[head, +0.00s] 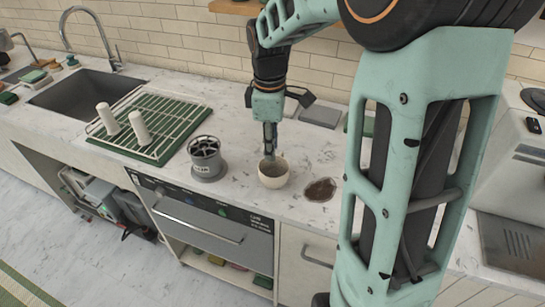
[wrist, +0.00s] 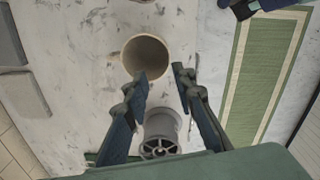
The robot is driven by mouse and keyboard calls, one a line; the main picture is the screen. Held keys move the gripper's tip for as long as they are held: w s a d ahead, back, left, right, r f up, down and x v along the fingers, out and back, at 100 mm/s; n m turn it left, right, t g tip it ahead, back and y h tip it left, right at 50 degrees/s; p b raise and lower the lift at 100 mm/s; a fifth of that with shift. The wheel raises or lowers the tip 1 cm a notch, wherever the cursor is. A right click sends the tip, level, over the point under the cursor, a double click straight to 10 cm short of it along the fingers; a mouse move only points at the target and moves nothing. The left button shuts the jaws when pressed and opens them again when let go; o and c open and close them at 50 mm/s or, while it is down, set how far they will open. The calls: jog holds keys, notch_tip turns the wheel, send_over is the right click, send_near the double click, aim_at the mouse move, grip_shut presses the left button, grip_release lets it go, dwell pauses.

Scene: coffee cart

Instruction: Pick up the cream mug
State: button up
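The cream mug (head: 273,181) stands upright on the marble counter, near its front edge, in the head view. Its round open mouth shows in the wrist view, with the mug (wrist: 146,57) ahead of the left finger. My gripper (head: 270,153) points down at the mug's back rim in the head view. In the wrist view my gripper (wrist: 160,74) has its two fingers spread, with nothing held between them. The left fingertip overlaps the mug's lower edge in the picture. I cannot tell whether it touches.
A grey slotted cylinder (head: 207,160) stands just left of the mug; the cylinder (wrist: 161,125) also shows between my fingers. A brown stain (head: 320,190) lies on the counter to the mug's right. A green drying rack (head: 165,151) with two white pegs lies farther left, beside the sink (head: 80,92).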

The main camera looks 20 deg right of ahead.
send_over(273, 178)
notch_tip(273, 178, down, 6)
jog(key=r, duration=0.1)
jog(key=shift+g, duration=0.3)
jog(key=shift+w+f+p, duration=0.1)
jog(key=shift+f+p, duration=0.25)
jog(key=shift+f, duration=2.85)
jog(key=shift+c, duration=0.5)
grip_shut()
